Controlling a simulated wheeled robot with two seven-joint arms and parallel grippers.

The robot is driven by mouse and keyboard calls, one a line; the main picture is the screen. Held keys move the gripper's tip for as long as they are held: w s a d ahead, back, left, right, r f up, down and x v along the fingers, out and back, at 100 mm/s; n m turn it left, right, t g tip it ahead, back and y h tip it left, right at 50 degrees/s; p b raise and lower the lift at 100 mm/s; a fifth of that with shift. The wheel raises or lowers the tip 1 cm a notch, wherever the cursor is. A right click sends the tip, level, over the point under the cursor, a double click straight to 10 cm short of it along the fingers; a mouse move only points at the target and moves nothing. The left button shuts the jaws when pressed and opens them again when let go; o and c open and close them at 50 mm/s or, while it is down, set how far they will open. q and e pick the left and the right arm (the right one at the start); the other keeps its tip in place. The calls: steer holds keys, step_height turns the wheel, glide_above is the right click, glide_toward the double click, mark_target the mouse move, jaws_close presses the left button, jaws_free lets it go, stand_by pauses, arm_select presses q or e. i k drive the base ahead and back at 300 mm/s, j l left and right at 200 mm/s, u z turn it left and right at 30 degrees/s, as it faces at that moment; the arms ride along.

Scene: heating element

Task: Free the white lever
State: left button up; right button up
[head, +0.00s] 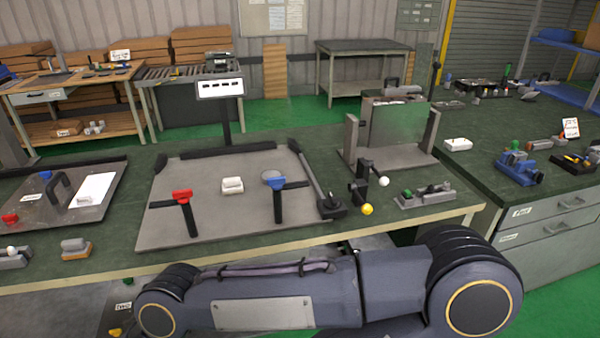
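A lever with a white ball knob (384,181) sticks out to the right from a black upright bracket (358,186) on the green bench, right of the large grey plate. A yellow ball knob (367,209) sits low at the front of the same bracket. I cannot tell how the white lever is held. One of my arms crosses the lower part of the head view in front of the bench. Neither gripper's fingers show, so what they hold is hidden.
A grey plate (160,225) carries a red-topped handle (182,196), a blue-topped handle (277,186) and a white block (232,185). Behind the bracket stands a metal frame with a greenish panel (397,127). A small fixture (425,196) lies to the right, near the bench's front edge.

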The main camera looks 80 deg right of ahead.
mark_target(384, 181)
steer(key=z, duration=2.85)
steer(key=i+j+z, duration=0.2)
steer(key=z, duration=0.15)
steer(key=i+j+z, duration=0.45)
steer(key=j+z, duration=0.25)
